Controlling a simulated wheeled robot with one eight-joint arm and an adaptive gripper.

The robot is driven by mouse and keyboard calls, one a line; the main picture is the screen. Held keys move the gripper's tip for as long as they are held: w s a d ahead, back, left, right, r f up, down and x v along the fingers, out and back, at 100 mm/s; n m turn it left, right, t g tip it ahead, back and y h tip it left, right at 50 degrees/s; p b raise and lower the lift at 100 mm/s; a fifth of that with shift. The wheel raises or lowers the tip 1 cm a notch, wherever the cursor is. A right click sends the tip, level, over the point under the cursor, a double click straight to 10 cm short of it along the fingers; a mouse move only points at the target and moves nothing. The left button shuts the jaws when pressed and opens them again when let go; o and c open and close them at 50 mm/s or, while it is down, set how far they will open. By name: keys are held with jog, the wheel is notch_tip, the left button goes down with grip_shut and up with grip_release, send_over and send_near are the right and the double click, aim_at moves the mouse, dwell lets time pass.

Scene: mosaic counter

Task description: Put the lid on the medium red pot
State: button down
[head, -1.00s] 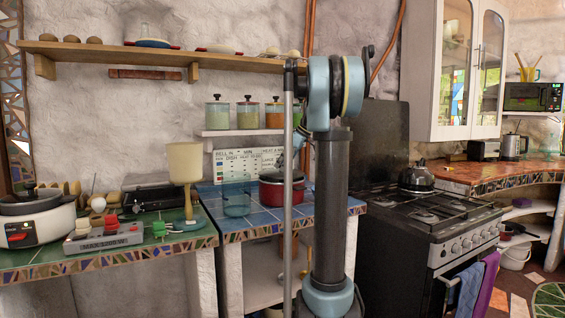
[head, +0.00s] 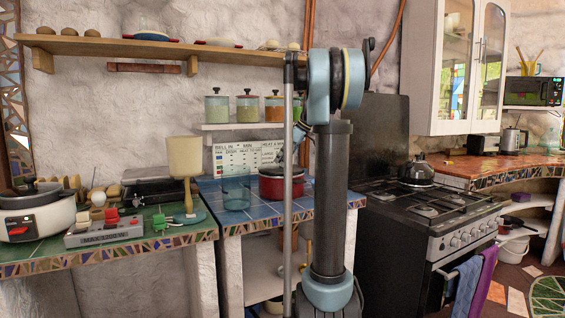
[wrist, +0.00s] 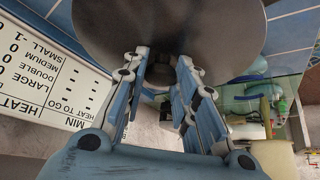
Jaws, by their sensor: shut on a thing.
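The red pot (head: 272,188) stands on the blue-tiled counter, partly hidden behind my arm and a grey pole. In the wrist view, a large grey round lid (wrist: 205,35) fills the top of the picture. In the head view my gripper is mostly hidden behind my arm, close above the pot. Whether the lid touches the pot's rim cannot be told.
A cream goblet-shaped thing (head: 186,160) stands further left. A shelf with several jars (head: 247,108) and a printed sign (head: 235,158) are behind. The stove (head: 425,215) is at the right.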

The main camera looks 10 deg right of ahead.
jog(key=shift+f, duration=0.5)
dwell(1.2)
jog(key=c, duration=1.2)
grip_release()
jog(key=shift+o, duration=0.2)
jog(key=o, duration=0.4)
jog(key=shift+o, duration=0.2)
jog(key=shift+r, duration=0.1)
jog(key=shift+r, duration=3.45)
